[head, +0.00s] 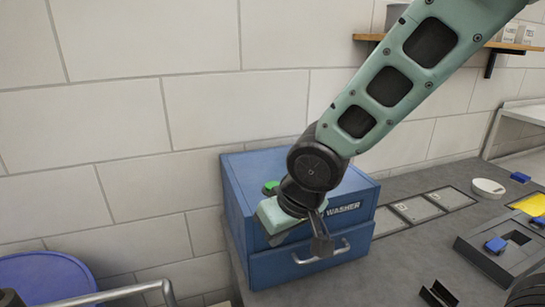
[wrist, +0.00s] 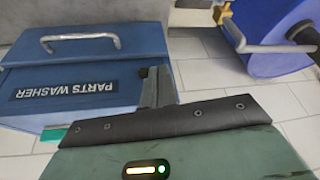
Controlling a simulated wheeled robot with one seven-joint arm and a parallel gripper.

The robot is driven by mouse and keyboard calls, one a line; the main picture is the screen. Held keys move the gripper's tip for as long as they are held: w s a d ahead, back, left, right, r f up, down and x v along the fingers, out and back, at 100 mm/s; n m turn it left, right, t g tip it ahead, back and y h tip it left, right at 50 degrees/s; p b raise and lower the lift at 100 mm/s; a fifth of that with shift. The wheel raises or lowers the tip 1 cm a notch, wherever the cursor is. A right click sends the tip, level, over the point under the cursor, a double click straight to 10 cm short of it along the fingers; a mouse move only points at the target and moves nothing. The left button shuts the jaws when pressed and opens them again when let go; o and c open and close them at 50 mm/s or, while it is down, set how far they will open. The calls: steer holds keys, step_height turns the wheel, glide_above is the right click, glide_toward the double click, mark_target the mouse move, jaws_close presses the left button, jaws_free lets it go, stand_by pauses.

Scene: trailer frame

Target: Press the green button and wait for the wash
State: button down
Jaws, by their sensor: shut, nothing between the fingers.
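The blue parts washer (head: 235,205) stands against the wall, with white "WASHER" lettering on its front. Its drawer is shut and has a metal handle (head: 322,254). The green button (head: 270,187) is on top of the washer, toward the left, just behind my wrist. In the wrist view the washer (wrist: 100,65) appears upside down, and a bit of the green button (wrist: 52,134) shows beside my gripper's housing. My gripper (head: 321,243) is shut and empty, in front of the washer's face. Its fingers (wrist: 156,84) also show in the wrist view. It looks apart from the button.
Grey bench top right of the washer holds inset plates (head: 417,208), a white round dish (head: 488,188) and a dark square fixture (head: 505,250) with a blue block (head: 496,245). A blue drum (head: 45,280) stands at lower left. A wooden shelf (head: 515,46) is at upper right.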

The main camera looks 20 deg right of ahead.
steer(key=w+d+r+m+t+y+p, duration=0.1)
steer(key=w+d+r+m+p, duration=0.1)
steer(key=w+r+p, duration=0.4)
steer(key=w+d+r+m+t+y+p, duration=0.2)
steer(key=w+d+r+p, duration=0.1)
steer(key=w+r+p, duration=0.4)
steer(key=shift+w+r+m+y, duration=0.2)
steer(key=shift+w+m+y, duration=0.15)
steer(key=shift+w, duration=0.55)
steer(key=shift+d, duration=0.1)
step_height(320, 180, down, 7)
steer(key=b, duration=0.7)
steer(key=shift+f+b, duration=0.8)
steer(key=shift+f, duration=0.1)
steer(key=shift+f, duration=0.4)
